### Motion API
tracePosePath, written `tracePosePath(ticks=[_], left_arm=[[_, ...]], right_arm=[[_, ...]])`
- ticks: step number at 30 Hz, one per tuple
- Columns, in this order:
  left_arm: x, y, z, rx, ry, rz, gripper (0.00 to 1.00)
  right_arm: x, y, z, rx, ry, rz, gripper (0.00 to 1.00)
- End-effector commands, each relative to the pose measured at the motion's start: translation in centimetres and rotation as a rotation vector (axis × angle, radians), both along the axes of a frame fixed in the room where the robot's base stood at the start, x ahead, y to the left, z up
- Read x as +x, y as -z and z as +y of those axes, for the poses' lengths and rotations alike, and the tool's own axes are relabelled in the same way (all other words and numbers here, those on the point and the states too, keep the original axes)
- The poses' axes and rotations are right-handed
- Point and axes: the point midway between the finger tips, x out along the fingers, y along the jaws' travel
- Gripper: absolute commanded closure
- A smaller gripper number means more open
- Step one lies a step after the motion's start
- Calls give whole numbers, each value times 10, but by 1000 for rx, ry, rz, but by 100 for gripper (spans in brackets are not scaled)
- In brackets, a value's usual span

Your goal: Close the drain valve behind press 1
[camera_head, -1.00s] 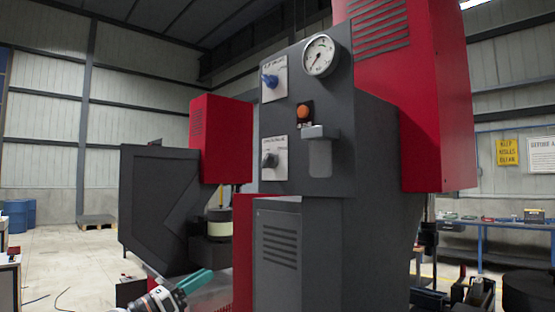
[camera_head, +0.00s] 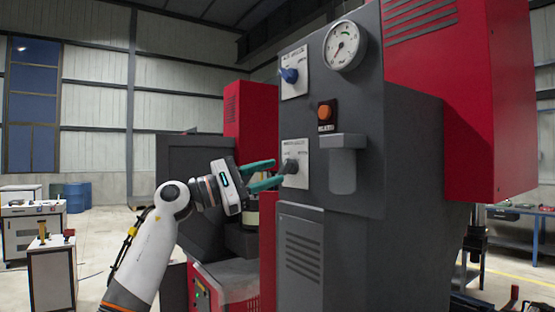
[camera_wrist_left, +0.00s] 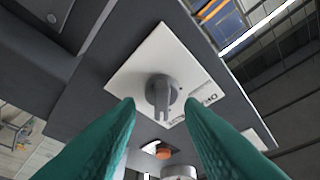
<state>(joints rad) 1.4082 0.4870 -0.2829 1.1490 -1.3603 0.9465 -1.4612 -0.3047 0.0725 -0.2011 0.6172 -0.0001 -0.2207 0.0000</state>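The grey valve knob (camera_head: 289,166) sits on the lower white plate (camera_head: 299,148) of the dark machine panel; its small label is hard to read. My left gripper (camera_head: 278,173) is in front of this knob, with its teal fingers pointing at it. In the left wrist view the grey knob (camera_wrist_left: 161,93) shows between the two spread fingertips (camera_wrist_left: 158,104), with a gap on each side. Its handle points toward the bottom of that picture. The left gripper is open and holds nothing. My right gripper is not in view.
Above the plate are a blue knob (camera_head: 289,75) on another plate and a round gauge (camera_head: 345,45). An orange button (camera_head: 324,112) and a grey protruding box (camera_head: 342,160) are right of the grey knob. A red cabinet (camera_head: 250,112) stands behind.

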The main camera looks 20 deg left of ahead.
Motion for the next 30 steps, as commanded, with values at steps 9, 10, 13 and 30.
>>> tracePosePath(ticks=[9, 10, 13, 30], left_arm=[[15, -7, -20, 0, 0, 1, 65], [15, -7, -20, 0, 0, 1, 65], [15, -6, -20, -1, -1, 1, 65], [15, -7, -20, -2, 0, 0, 100]], right_arm=[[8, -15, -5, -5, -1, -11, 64], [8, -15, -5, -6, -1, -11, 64], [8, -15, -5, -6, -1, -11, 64], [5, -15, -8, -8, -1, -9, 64]])
